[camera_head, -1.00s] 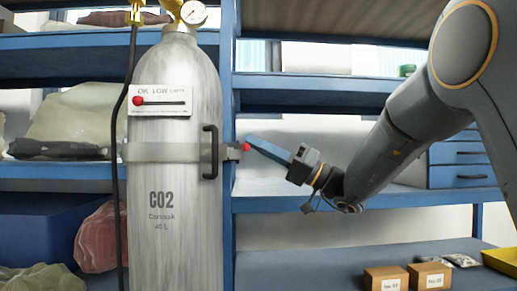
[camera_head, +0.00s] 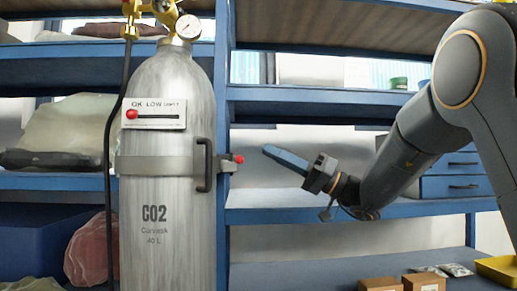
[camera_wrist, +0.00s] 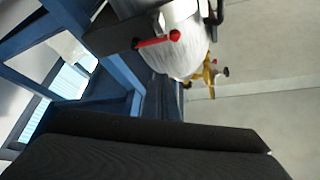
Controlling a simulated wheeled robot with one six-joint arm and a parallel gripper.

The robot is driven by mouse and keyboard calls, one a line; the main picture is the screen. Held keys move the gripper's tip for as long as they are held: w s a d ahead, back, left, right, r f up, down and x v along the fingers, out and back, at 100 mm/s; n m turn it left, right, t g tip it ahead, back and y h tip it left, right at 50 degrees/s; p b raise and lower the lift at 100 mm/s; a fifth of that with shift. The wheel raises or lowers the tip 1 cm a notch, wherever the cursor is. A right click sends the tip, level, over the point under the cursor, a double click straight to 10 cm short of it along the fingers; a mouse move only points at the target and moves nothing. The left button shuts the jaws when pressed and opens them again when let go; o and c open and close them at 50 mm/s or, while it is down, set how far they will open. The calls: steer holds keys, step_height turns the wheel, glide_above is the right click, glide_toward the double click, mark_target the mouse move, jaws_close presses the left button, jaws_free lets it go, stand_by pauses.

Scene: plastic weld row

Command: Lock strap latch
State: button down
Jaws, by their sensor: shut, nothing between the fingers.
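The grey CO2 cylinder (camera_head: 165,235) stands upright at left with a grey strap (camera_head: 150,166) around it. In the wrist view, a red lever with a round end (camera_wrist: 156,41) shows beside the pale cylinder (camera_wrist: 180,58). My gripper (camera_head: 268,150) is shut and empty, to the right of the knob and slightly above it, with a gap between them. Its dark finger (camera_wrist: 150,135) fills the lower wrist view. Whether the latch is locked cannot be told.
A black handle (camera_head: 204,165) stands out from the strap. A dark hose (camera_head: 108,150) runs down the cylinder's left. Blue shelves (camera_head: 330,93) stand behind. Small boxes (camera_head: 424,281) and a yellow tray (camera_head: 497,268) lie at lower right.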

steer(key=shift+w+d+f, duration=0.15)
steer(key=shift+d+f, duration=0.4)
steer(key=shift+d, duration=0.35)
steer(key=shift+w+d+f, duration=0.15)
steer(key=shift+d+f, duration=0.35)
steer(key=shift+d, duration=0.35)
